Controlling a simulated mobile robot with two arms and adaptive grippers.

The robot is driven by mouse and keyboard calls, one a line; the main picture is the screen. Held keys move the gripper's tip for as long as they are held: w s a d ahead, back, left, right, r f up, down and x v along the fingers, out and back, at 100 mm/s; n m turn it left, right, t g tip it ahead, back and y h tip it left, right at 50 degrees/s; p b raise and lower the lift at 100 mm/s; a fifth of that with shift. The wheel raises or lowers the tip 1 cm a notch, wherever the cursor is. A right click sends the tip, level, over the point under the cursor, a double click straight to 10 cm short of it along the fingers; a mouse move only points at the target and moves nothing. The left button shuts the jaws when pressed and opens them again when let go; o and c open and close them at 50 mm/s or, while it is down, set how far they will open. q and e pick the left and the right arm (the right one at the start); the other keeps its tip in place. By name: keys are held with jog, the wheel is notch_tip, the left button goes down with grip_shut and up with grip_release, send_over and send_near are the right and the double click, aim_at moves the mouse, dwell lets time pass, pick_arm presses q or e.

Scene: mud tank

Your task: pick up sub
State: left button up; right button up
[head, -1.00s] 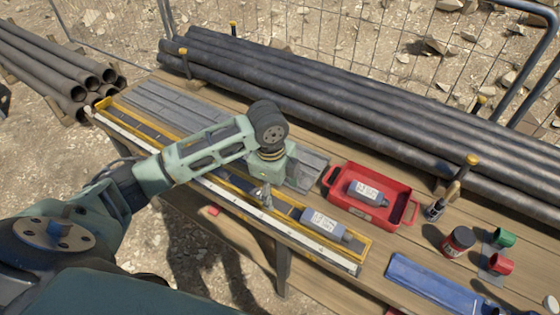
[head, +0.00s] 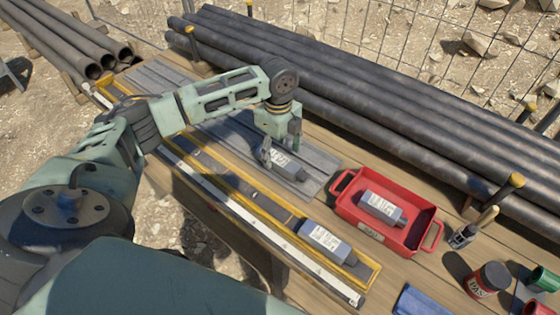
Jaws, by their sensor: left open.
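Three grey subs with white labels are in view. One sub (head: 286,165) lies on the grey ribbed mat (head: 318,184), directly under my left gripper. A second sub (head: 325,241) lies in the yellow-edged tray (head: 368,277). A third sub (head: 382,208) lies in the red tray (head: 345,211). My left gripper (head: 282,155) points down and is open. Its fingers are on either side of the near end of the sub on the mat and partly hide it. I cannot tell whether they touch it. My right gripper is not in view.
A long stack of dark pipes (head: 400,110) runs along the back of the wooden bench. A brush-like tool (head: 470,230), a dark red-banded can (head: 488,280) and a blue cloth (head: 420,302) are at the right. A white ruled strip (head: 255,225) runs along the front edge.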

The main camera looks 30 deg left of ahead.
aim_at(279, 159)
pick_arm(q)
jog(key=f, duration=0.2)
jog(key=shift+w+d+f, duration=0.1)
jog(key=shift+w+f, duration=0.1)
jog(key=shift+f, duration=0.4)
jog(key=c, duration=1.4)
grip_shut()
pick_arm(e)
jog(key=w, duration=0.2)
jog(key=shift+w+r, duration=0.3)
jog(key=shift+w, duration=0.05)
pick_arm(q)
jog(key=shift+r, duration=0.1)
